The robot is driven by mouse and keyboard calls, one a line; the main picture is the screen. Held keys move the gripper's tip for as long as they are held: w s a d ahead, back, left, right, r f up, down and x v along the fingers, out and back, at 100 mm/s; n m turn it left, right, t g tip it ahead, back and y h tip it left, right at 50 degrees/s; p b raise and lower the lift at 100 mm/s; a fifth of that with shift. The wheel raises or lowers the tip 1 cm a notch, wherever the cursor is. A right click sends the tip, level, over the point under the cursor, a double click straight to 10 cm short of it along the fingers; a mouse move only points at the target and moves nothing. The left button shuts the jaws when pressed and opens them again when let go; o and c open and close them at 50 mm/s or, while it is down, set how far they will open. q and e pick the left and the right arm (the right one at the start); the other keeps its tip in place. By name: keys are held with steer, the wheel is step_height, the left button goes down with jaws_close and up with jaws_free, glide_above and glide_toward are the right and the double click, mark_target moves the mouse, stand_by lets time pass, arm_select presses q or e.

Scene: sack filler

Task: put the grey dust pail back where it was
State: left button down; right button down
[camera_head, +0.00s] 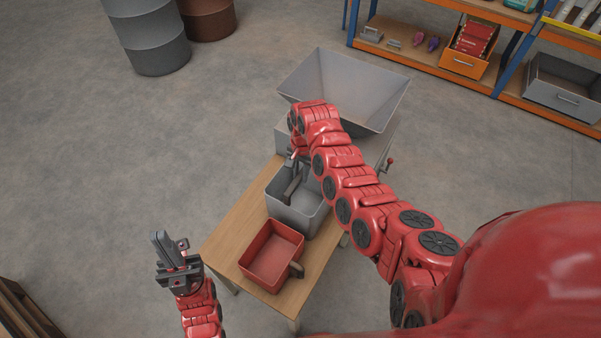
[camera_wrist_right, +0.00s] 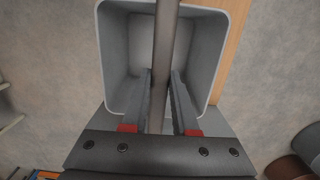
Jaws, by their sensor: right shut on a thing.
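The grey dust pail (camera_head: 300,218) is an open square tub at the wooden table, between the hopper and a red bin. It also shows from above in the right wrist view (camera_wrist_right: 128,45). A dark handle bar (camera_wrist_right: 161,60) crosses over its opening. My right gripper (camera_head: 293,186) is over the pail, its fingers (camera_wrist_right: 160,98) shut on the bar from both sides. I cannot tell whether the pail's bottom touches the table. My left gripper (camera_head: 160,242) is left of the table, apart from everything; its finger gap is unclear.
The wooden table (camera_head: 235,222) carries the red bin (camera_head: 270,258) and the grey hopper machine (camera_head: 345,85) with a red-knobbed crank (camera_head: 390,161). Shelves (camera_head: 415,52) stand at the back right, drums (camera_head: 150,40) at the back left. Floor left of the table is clear.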

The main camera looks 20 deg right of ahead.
steer(key=shift+f, duration=0.25)
steer(key=c, duration=0.7)
jaws_free()
steer(key=shift+r, duration=0.1)
